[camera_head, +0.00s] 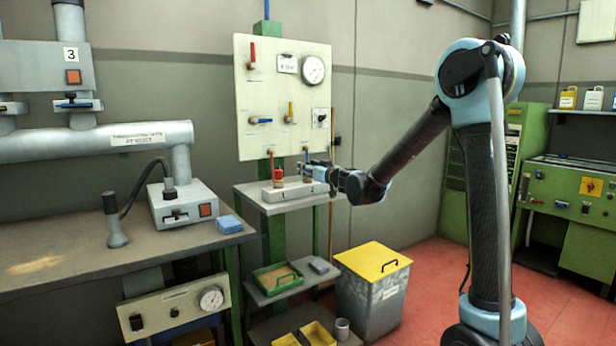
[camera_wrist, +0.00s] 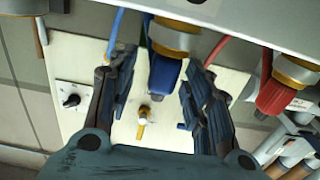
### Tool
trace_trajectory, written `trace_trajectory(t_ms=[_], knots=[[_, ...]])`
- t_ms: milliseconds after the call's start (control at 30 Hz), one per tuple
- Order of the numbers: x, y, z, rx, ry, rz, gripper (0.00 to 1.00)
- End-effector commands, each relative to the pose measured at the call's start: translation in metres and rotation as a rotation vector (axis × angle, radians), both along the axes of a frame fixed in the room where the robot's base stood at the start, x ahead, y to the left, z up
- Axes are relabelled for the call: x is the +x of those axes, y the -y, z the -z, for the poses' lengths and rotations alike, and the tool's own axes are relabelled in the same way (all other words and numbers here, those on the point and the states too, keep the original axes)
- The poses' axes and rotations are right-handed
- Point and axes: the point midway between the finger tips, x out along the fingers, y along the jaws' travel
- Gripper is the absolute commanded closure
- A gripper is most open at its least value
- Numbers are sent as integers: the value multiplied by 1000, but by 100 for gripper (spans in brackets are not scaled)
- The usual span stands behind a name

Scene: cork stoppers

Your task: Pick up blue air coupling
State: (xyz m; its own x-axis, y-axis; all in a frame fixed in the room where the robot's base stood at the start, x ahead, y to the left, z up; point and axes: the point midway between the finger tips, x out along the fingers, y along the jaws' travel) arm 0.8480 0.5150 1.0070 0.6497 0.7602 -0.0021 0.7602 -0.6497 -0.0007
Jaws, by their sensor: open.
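The blue air coupling (camera_wrist: 164,78) shows in the wrist view between the two fingers of my gripper (camera_wrist: 159,70). A brass collar joins it to the grey block at the top of that view. The fingers are open, one on each side, and gaps show between them and the coupling. In the head view my gripper (camera_head: 307,171) is at the right part of the grey block (camera_head: 295,191) on the small shelf. The blue coupling is hard to make out there behind the fingers. A red coupling (camera_head: 278,176) stands on the same block, left of my gripper; it also shows in the wrist view (camera_wrist: 272,97).
A cream panel (camera_head: 290,135) with valves and a gauge (camera_head: 313,70) rises behind the block. A workbench (camera_head: 90,268) with a blue sponge (camera_head: 229,224) is at left. A yellow-lidded bin (camera_head: 372,262) stands below right. Thin blue and red hoses run close to the fingers.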

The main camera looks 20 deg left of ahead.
Motion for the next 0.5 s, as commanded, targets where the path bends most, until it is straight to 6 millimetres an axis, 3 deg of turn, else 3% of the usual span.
trace_trajectory(t_ms=[267, 500], knots=[[4, -5, 0, 0, 0, 0, 54], [4, -5, 0, 0, 0, 0, 100]])
